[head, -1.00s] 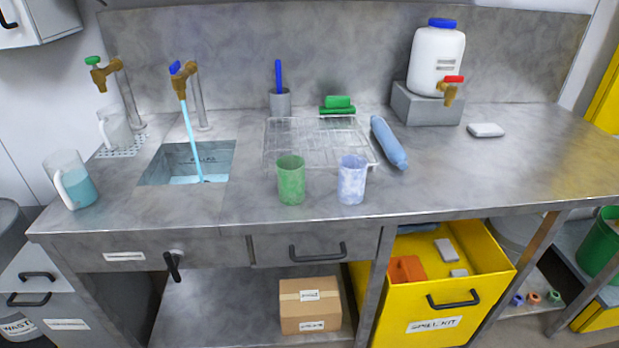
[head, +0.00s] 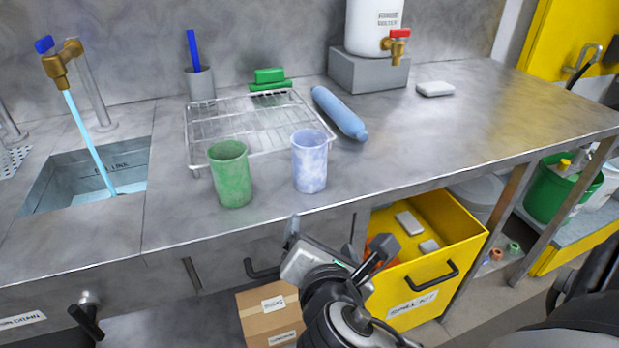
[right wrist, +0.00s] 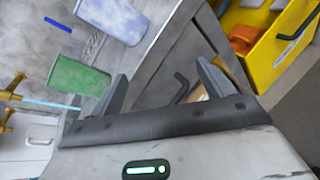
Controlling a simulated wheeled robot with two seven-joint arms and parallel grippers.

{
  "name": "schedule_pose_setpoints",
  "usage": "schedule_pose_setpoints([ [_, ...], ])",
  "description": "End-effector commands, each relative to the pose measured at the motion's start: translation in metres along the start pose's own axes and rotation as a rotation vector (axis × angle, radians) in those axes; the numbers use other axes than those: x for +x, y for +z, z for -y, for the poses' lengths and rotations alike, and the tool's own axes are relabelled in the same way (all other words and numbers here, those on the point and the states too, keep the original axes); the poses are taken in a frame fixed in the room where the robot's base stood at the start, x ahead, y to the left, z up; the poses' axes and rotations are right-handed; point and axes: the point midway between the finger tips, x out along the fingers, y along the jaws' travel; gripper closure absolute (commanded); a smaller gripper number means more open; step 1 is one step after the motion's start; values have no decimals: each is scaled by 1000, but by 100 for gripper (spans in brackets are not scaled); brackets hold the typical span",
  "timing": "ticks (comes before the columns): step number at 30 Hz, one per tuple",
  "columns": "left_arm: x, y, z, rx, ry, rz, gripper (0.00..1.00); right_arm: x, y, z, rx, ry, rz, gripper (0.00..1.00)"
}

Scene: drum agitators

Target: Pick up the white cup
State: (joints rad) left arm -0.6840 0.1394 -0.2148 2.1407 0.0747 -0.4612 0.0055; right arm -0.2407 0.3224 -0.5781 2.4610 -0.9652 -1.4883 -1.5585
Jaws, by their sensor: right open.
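The white cup (head: 309,162), mottled with pale blue, stands upright near the front edge of the steel counter. A green cup (head: 231,176) stands to its left, a small gap apart. My right gripper (head: 337,240) is open and empty, in front of the counter edge and nearer me than the white cup. In the right wrist view the white cup (right wrist: 112,18) is at the top left, outside the open fingers (right wrist: 162,72). The green cup (right wrist: 78,82) is below it there. My left gripper is not in view.
A wire rack (head: 215,128) lies behind the cups, with a blue bottle-like roll (head: 340,112) at its right. The sink (head: 90,175) with running water is at left. A yellow spill-kit drawer (head: 440,275) stands open below. The counter right of the white cup is clear.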

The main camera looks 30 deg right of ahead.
Motion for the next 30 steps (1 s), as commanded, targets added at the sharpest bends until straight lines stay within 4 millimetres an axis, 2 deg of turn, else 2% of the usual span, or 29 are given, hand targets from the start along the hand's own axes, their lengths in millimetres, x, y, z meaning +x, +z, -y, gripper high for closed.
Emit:
schedule_pose_setpoints([
  [3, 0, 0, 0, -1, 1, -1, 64, -11, 28, -25, -308, 73, 175, 20],
  [6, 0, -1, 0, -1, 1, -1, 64, -19, 42, -38, -476, 93, 279, 20],
  [11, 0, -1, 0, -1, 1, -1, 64, -18, 52, -47, -585, 97, 350, 20],
  [24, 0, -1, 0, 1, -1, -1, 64, 62, 77, -63, -587, 95, 351, 20],
  [30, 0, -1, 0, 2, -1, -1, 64, 77, 82, -65, -586, 95, 348, 20],
])
